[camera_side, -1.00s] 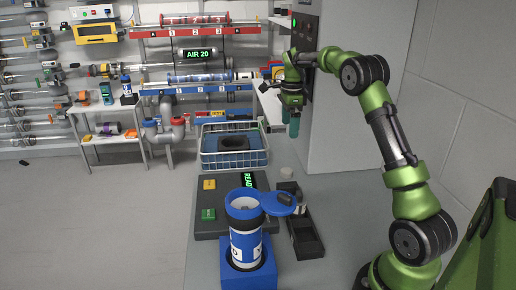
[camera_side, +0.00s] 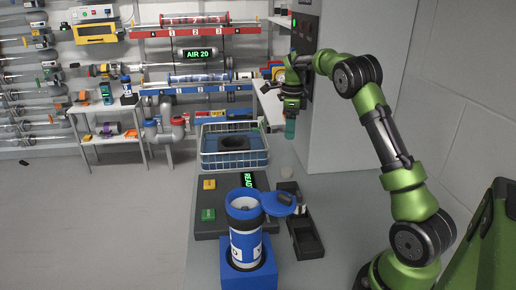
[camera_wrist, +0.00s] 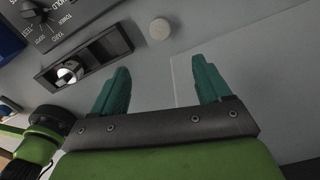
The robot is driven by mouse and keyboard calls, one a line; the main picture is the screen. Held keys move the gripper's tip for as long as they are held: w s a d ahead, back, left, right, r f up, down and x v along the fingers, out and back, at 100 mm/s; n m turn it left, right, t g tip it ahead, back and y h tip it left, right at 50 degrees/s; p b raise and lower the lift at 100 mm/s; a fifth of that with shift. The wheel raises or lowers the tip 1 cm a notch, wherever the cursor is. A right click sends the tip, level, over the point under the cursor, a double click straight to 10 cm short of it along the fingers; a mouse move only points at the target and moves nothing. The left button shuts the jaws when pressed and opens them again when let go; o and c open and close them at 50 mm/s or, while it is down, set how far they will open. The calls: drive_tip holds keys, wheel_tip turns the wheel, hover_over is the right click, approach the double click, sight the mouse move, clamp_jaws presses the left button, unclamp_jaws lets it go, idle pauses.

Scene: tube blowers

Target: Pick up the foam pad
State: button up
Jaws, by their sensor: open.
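A small pale round disc, which looks like the foam pad (camera_side: 287,172), lies flat on the grey table beyond the black tray. It also shows in the wrist view as the foam pad (camera_wrist: 159,29), at top centre, ahead of the fingertips and a little left of the gap's middle. My gripper (camera_side: 290,134) hangs above the table's far right part with its green fingers pointing down. In the wrist view my gripper (camera_wrist: 162,75) has its two fingers wide apart with nothing between them. It does not touch the pad.
A black tray (camera_side: 308,240) holding a metal cylinder (camera_wrist: 69,73) lies near the pad. A blue-and-white canister (camera_side: 246,247) with an open blue lid stands in a blue holder. A dark control panel (camera_side: 207,226) lies left, a wire basket (camera_side: 206,159) behind. A grey cabinet stands right.

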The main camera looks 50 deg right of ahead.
sight(287, 170)
wheel_tip(287, 170, down, 17)
drive_tip(key=shift+r, duration=0.2)
drive_tip(key=shift+w, duration=0.1)
drive_tip(key=c, duration=1.1)
